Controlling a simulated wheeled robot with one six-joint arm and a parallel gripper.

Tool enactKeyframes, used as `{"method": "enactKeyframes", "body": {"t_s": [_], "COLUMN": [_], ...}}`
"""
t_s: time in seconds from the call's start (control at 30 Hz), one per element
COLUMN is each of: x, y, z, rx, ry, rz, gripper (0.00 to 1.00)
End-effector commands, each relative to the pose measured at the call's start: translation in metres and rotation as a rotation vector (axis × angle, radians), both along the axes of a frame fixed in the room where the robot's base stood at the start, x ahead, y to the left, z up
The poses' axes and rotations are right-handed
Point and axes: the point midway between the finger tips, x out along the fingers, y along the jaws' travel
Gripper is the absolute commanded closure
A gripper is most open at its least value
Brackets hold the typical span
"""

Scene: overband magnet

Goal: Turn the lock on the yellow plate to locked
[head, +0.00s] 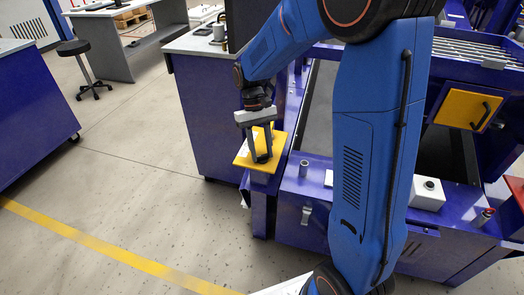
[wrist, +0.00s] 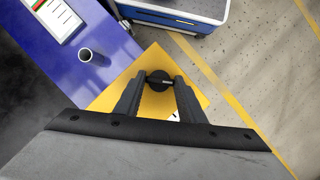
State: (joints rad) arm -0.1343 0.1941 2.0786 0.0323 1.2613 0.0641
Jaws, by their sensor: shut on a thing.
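The yellow plate (head: 243,158) sits on top of a blue post beside the machine, left of the centre in the head view. It also shows in the wrist view (wrist: 145,65). The lock (wrist: 160,78) is a round dark knob on the plate, between my fingertips in the wrist view. My gripper (head: 262,157) points down over the plate. Its two fingers are closed on the lock's knob, also seen in the wrist view (wrist: 158,84). The fingers partly hide the knob, and a white label beside it is mostly covered. I cannot read which position the lock is in.
A grey cup-like cylinder (wrist: 86,55) stands on the blue machine frame near the plate. A white box with a black button (head: 427,192) is farther right. A blue cabinet (head: 205,125) stands behind the plate. The floor at left is open.

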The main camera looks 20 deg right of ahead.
Motion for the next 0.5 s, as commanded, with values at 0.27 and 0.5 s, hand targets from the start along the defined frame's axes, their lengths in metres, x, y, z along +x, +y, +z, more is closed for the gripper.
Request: {"method": "enactKeyframes", "body": {"t_s": [0.27,0.5], "x": [0.0001,-0.001], "y": [0.0029,0.0042], "z": [0.0006,0.0003], "rx": [0.0,-0.001], "ry": [-0.002,-0.002], "rz": [0.264,0.49], "gripper": [0.86,0.86]}}
